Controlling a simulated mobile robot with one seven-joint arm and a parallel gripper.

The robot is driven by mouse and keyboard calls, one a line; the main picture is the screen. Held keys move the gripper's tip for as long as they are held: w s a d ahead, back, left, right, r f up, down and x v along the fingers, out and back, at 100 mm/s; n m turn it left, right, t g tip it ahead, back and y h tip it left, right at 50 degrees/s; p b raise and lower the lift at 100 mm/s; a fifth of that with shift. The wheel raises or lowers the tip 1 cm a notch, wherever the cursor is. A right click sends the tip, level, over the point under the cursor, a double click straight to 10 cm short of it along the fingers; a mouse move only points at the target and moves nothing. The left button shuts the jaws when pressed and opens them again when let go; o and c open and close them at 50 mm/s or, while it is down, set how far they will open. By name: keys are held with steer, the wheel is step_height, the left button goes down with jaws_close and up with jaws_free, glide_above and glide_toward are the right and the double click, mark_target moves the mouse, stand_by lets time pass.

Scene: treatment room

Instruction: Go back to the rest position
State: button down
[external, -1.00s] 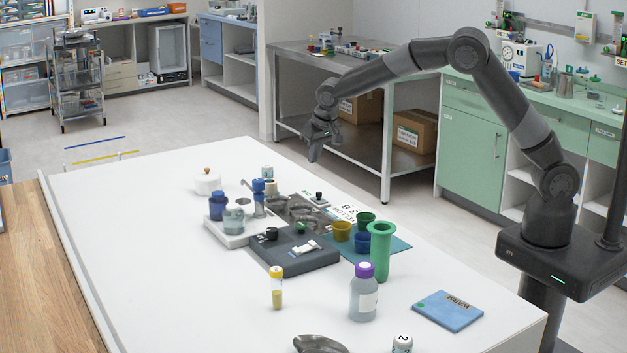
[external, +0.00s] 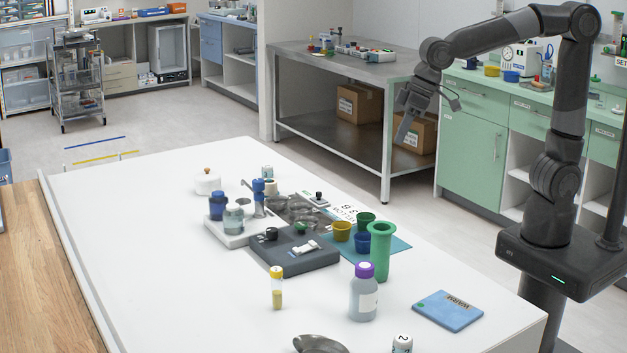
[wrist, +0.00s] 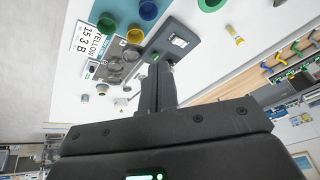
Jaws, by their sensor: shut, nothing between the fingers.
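My gripper (external: 403,133) hangs from my raised arm in the external view, beyond the far right edge of the white table (external: 150,230) and in front of the steel bench. It points downward and is clear of everything on the table. In the wrist view my gripper (wrist: 155,60) shows its fingers shut together with nothing between them.
The white table holds a dark grey device (external: 290,252), a green cylinder (external: 381,252), a purple-capped bottle (external: 363,295), a yellow-capped vial (external: 277,290) and a blue pack (external: 447,311). A steel bench (external: 330,65) and green cabinets (external: 470,150) stand behind my arm.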

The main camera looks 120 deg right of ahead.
steer(key=s+a+f+n+t+y, duration=0.1)
steer(key=s+a+n, duration=0.6)
steer(key=s+a, duration=0.9)
steer(key=a, duration=0.2)
steer(key=shift+s+a+f+n+y, duration=0.3)
steer(key=shift+a+f, duration=0.05)
